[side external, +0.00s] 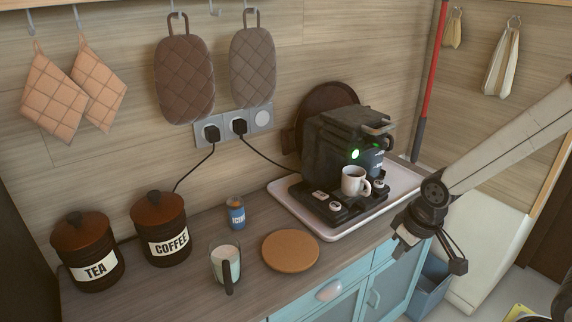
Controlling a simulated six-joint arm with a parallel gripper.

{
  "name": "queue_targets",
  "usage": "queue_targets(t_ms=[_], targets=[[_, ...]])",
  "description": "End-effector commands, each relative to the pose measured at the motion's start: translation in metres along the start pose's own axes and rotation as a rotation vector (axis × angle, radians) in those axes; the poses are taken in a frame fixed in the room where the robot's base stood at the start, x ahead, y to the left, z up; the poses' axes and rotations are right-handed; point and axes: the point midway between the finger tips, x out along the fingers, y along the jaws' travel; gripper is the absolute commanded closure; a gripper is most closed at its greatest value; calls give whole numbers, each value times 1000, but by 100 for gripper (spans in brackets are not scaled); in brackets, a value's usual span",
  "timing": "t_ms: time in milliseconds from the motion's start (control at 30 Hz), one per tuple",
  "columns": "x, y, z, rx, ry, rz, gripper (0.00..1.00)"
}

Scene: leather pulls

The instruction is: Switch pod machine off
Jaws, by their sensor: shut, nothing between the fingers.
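The dark pod machine (330,146) stands on a pale tray (296,222) at the back right of the counter. A round green light (354,154) glows on its front. A white mug (353,181) sits at its front, beneath the spout area. Small pale labels or buttons show on the machine's dark base, left and right of the mug; I cannot read them. My gripper (457,266) is shut and empty. It hangs in front and to the right of the machine, past the counter's front edge in the picture, apart from it.
Tea (88,257) and coffee (160,232) canisters stand further left. Black cords run from wall sockets (234,127). Blue cabinets (345,291) lie below.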

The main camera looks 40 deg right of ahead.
Motion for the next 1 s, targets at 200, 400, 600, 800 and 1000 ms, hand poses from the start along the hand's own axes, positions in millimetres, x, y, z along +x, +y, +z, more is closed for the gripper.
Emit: queue_targets(t_ms=[200, 400, 600, 800, 1000], targets=[[4, 5, -14, 5, 46, 8, 100], [12, 15, -45, 11, 155, 24, 100], [21, 30, -88, 16, 312, 38, 100], [28, 44, -129, 16, 475, 42, 100], [32, 59, -166, 14, 637, 36, 100]])
